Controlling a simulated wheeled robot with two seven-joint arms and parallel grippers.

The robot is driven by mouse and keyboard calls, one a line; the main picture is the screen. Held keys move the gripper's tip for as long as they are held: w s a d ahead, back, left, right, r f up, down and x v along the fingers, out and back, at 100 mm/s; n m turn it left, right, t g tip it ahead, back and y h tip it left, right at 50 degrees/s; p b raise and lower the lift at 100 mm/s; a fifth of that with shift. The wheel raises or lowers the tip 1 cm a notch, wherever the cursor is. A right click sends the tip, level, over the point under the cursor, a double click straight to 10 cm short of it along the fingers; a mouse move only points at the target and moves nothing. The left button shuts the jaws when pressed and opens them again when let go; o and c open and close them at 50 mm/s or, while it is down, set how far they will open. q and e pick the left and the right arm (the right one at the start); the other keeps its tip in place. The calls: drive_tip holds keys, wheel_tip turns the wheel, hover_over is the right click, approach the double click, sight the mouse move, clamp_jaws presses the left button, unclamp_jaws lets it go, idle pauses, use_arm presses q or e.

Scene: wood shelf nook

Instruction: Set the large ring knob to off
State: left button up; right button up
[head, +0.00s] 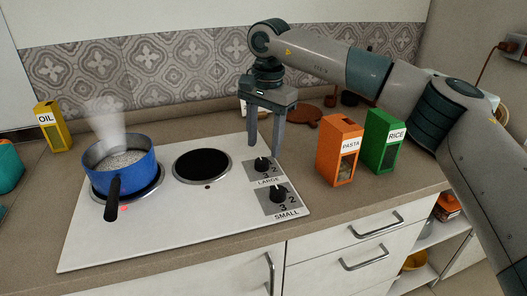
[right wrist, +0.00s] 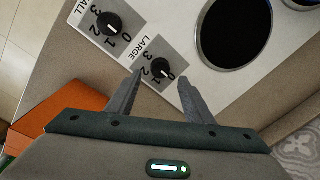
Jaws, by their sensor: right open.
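The large ring knob (head: 262,163) is a black round knob on a grey panel marked LARGE, at the hob's right side. It also shows in the right wrist view (right wrist: 160,68), with numbers around it; I cannot read its setting for sure. The small ring knob (head: 279,194) sits nearer the front edge, on its own panel marked SMALL. My right gripper (head: 264,149) points down, open and empty, with its fingertips just above the large knob. In the right wrist view the knob shows between and slightly beyond the tips. My left gripper is not in view.
A blue pot (head: 121,173) steams on the left ring; a red light glows beside it. The right ring (head: 202,164) is bare. An orange pasta box (head: 340,160) and a green rice box (head: 383,150) stand right of the hob. A yellow oil box (head: 52,126) stands far left.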

sight(266, 162)
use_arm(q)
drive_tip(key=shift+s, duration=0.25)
use_arm(e)
wheel_tip(266, 162, up, 13)
drive_tip(key=shift+s+d, duration=0.25)
drive_tip(key=shift+d, duration=0.05)
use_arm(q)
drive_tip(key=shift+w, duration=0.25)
use_arm(e)
drive_tip(key=shift+r, duration=0.15)
